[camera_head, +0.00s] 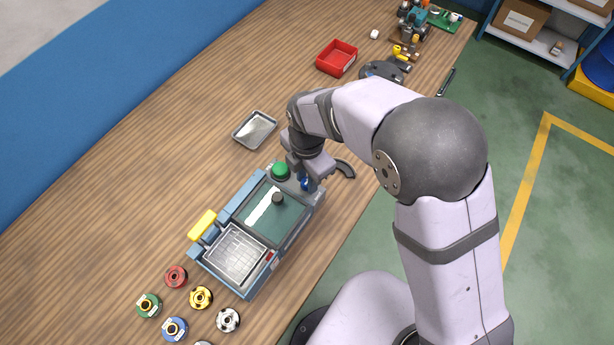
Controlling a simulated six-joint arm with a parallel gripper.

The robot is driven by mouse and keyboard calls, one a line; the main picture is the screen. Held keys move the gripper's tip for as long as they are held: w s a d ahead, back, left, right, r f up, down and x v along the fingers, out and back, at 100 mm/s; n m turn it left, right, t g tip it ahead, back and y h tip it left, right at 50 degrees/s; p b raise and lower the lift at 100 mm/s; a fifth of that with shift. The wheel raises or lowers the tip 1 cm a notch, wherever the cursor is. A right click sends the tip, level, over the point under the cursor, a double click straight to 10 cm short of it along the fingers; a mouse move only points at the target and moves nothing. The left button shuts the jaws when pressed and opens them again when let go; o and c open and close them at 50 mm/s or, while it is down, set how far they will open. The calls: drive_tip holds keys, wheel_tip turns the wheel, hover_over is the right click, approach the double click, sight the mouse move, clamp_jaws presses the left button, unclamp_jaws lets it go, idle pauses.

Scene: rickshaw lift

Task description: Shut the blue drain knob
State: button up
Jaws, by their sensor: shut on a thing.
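The blue drain knob (305,184) is on the top right end of the blue-grey machine (236,203), partly hidden by my gripper. My gripper (307,180) reaches down over that end and is shut on the knob. How far the knob is turned cannot be told from this view. A green knob (281,170) stands just to the left of the blue one. The machine also has a dark green panel with a white patch and a small dark knob (278,197), and a light grid plate (237,253) at its near end.
A metal tray (255,130) lies behind the machine and a red bin (337,58) is farther back. A yellow block (202,224) is at the machine's left side. Several colored spools, one red (176,276), lie in front. The wooden table (130,190) is clear on the left.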

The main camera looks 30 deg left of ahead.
drive_tip(key=m, duration=0.8)
drive_tip(key=shift+m, duration=0.3)
drive_tip(key=m, duration=0.4)
drive_tip(key=shift+m+b, duration=0.3)
drive_tip(key=shift+b, duration=0.05)
drive_tip(key=m, duration=0.4)
drive_tip(key=shift+w, duration=0.1)
drive_tip(key=shift+a+m, duration=0.1)
drive_tip(key=shift+m, duration=0.2)
drive_tip(key=o, duration=1)
drive_tip(key=shift+o, duration=0.2)
